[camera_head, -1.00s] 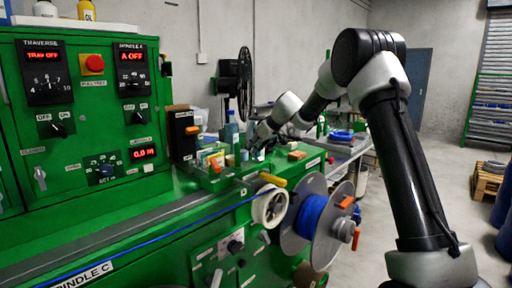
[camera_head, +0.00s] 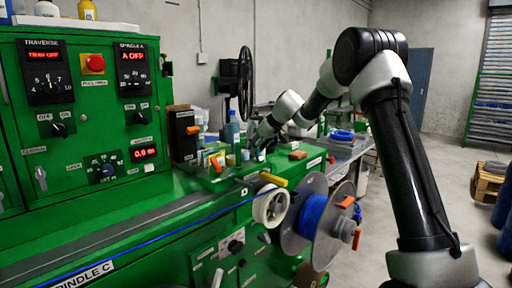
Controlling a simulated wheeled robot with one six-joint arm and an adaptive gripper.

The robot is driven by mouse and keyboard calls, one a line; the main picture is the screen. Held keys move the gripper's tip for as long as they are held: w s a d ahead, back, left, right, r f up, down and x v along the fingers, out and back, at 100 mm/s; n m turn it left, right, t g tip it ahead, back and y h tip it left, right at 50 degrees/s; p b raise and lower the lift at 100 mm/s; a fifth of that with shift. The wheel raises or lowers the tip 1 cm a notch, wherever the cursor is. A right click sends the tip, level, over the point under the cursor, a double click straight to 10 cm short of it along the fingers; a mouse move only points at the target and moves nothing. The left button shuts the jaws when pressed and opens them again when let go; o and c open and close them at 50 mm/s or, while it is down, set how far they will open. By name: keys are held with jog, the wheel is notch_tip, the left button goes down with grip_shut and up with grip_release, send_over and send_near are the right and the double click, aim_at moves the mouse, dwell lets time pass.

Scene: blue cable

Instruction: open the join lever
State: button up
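I cannot tell for certain which part is the join lever. A black unit (camera_head: 183,136) with a short orange lever (camera_head: 192,130) stands on the green machine, and the label above it is too small to read. A grey handle (camera_head: 41,178) sits on the panel at the left, between small labels that seem to read closed and open. My gripper (camera_head: 256,146) is over the machine's bench top, right of the black unit and apart from it. Its fingers are small and dark against the clutter, so their opening cannot be made out.
Small bottles and containers (camera_head: 231,130) crowd the bench near my gripper. A blue cable (camera_head: 150,238) runs along the machine's front. A white reel (camera_head: 270,206) and a blue cable spool (camera_head: 313,216) stick out at the front.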

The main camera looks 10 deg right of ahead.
jog(key=v, duration=1.1)
jog(key=shift+s+r, duration=0.2)
jog(key=shift+r, duration=0.05)
jog(key=shift+d, duration=0.2)
